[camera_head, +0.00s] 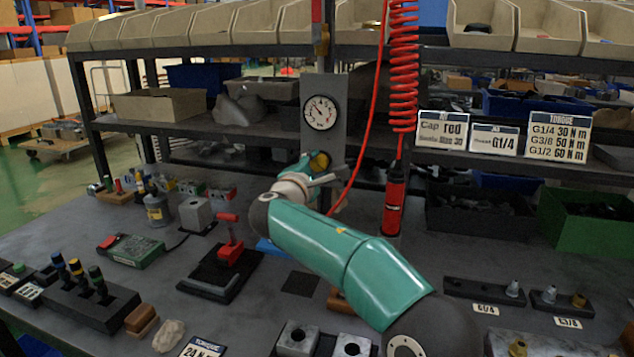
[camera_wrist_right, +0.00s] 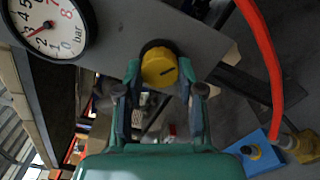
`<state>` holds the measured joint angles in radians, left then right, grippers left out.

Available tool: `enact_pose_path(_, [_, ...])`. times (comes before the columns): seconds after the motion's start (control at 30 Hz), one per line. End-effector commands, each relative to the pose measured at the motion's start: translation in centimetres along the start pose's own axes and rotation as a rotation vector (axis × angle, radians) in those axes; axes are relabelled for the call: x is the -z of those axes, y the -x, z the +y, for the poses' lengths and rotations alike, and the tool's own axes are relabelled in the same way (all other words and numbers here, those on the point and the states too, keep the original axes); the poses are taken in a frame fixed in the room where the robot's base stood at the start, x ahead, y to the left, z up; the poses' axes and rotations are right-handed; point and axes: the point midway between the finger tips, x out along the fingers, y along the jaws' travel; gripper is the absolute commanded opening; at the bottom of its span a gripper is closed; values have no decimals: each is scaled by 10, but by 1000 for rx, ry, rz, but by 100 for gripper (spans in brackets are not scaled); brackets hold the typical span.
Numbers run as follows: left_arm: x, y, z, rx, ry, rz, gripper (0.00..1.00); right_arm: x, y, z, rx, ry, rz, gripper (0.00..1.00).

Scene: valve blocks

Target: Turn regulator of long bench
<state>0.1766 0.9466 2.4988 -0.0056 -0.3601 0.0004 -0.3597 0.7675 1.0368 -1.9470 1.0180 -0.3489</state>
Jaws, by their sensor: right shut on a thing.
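The regulator's round yellow knob (camera_wrist_right: 158,67) sits on a grey upright panel (camera_head: 337,95) at the back of the long bench (camera_head: 60,250). A dark mark shows on the knob's face. A round pressure gauge (camera_head: 321,113) is on the panel above the knob; it also shows in the right wrist view (camera_wrist_right: 46,25), its red needle between about 2 and 3 bar. My right gripper (camera_wrist_right: 160,82) is shut on the knob, one finger on each side. In the head view the right gripper (camera_head: 320,168) and arm partly hide the knob. My left gripper is not in view.
A red hose (camera_head: 368,120) runs past the panel's right side, close to my gripper. A red coiled hose (camera_head: 403,70) hangs farther right above a red tool (camera_head: 394,200). A red-handled clamp (camera_head: 230,245) stands on the bench left of my arm. Shelves with bins are behind.

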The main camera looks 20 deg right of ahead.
Motion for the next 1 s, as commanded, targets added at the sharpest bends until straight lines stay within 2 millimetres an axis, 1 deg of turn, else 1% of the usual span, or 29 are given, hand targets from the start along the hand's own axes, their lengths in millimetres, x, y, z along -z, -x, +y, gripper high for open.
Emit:
enact_pose_path(0.03, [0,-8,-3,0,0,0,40,1,-1,-8,9,-31,-5,3])
enact_pose_path(0.3, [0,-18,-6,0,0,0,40,0,-2,-6,12,-144,-4,3])
enact_pose_path(0.87, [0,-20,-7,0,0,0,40,0,-2,-7,15,-171,-3,3])
enact_pose_path(0.9, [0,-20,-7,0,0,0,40,0,-2,-7,15,-170,-3,44])
enact_pose_path(0.97, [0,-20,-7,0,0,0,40,0,-2,-6,14,-170,-3,54])
enact_pose_path(1.0, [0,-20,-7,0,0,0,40,0,-2,-6,13,-170,-2,61])
